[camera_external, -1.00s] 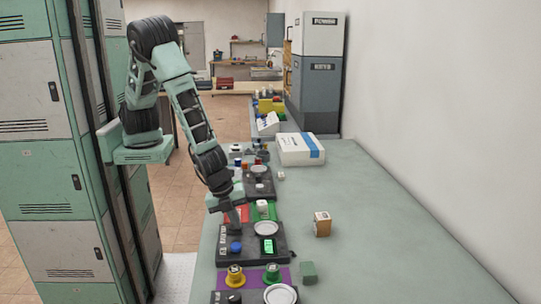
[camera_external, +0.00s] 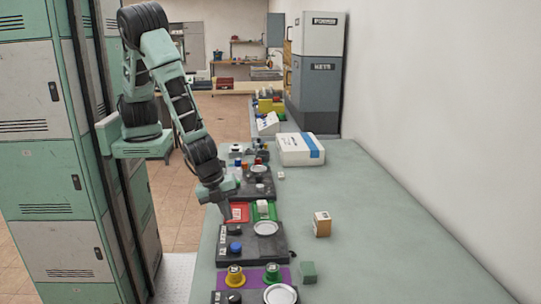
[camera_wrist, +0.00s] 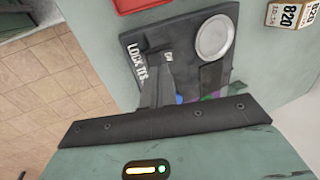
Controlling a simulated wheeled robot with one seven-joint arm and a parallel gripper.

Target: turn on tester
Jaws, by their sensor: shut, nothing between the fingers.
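The tester is a black flat box (camera_external: 252,257) on the bench, with its label partly readable as "LOCK TES" in the wrist view (camera_wrist: 139,70). It has a round white plate (camera_external: 265,228) and a blue knob (camera_external: 235,247). Its rectangular screen (camera_wrist: 212,77) is dark. A small label, perhaps ON or OFF, shows (camera_wrist: 168,56) at a black switch near its far left corner. My gripper (camera_external: 228,215) is shut and empty, low over that corner. In the wrist view my gripper's fingers (camera_wrist: 156,62) partly hide the switch; I cannot tell whether they touch it.
A red tray (camera_external: 238,212) and a green one (camera_external: 265,210) lie just beyond the tester. Yellow (camera_external: 235,277) and green (camera_external: 271,273) knobs are nearer. The right bench is mostly clear.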

